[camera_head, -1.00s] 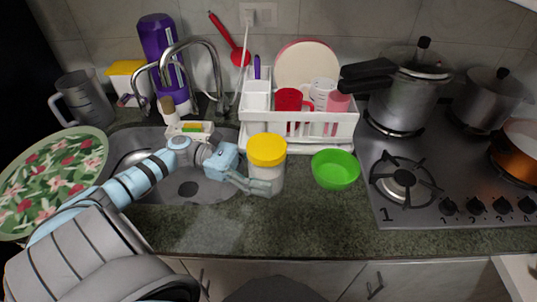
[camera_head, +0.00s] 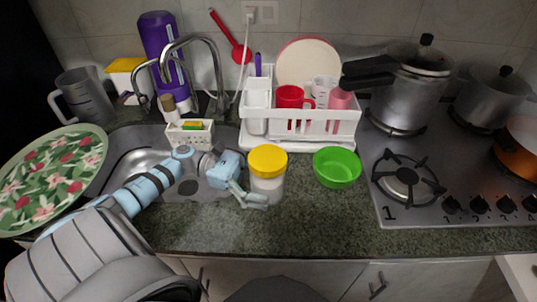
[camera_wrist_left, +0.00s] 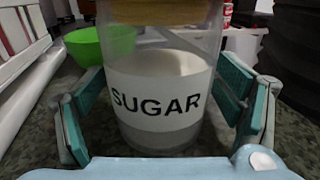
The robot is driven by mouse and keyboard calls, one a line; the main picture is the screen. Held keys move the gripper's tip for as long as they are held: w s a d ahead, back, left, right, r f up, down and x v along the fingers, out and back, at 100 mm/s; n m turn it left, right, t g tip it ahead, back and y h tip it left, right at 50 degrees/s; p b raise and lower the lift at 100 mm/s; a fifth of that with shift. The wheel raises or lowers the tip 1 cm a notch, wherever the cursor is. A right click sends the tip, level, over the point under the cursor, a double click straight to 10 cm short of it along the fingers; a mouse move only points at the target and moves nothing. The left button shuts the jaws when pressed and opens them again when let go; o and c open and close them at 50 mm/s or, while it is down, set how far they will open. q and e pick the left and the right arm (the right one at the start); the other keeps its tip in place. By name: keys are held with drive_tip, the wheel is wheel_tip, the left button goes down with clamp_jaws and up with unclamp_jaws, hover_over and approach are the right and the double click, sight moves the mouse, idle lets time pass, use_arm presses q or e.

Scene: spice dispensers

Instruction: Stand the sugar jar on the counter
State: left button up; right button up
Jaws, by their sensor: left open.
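The sugar jar (camera_head: 268,180), clear with a yellow lid and pale contents, stands upright on the dark green counter (camera_head: 330,225) just right of the sink. Its SUGAR label shows in the left wrist view (camera_wrist_left: 158,105). My left gripper (camera_head: 255,196) is open low around the jar, with a finger on each side in the wrist view and small gaps visible beside the glass. In the head view the far finger is mostly hidden behind the jar. My right gripper is not in view.
A green bowl (camera_head: 337,168) sits close right of the jar. The white dish rack (camera_head: 335,135) stands behind, the sink (camera_head: 150,160) lies left, and the stove (camera_head: 430,200) is at the right. The counter in front is clear.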

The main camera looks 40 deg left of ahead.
use_arm(q)
drive_tip(key=shift+r, duration=0.1)
drive_tip(key=shift+a+r, duration=0.1)
drive_tip(key=shift+a, duration=0.05)
drive_tip(key=b+v, duration=0.3)
drive_tip(key=v, duration=0.8)
drive_tip(key=shift+s+a, duration=0.2)
drive_tip(key=shift+a, duration=0.15)
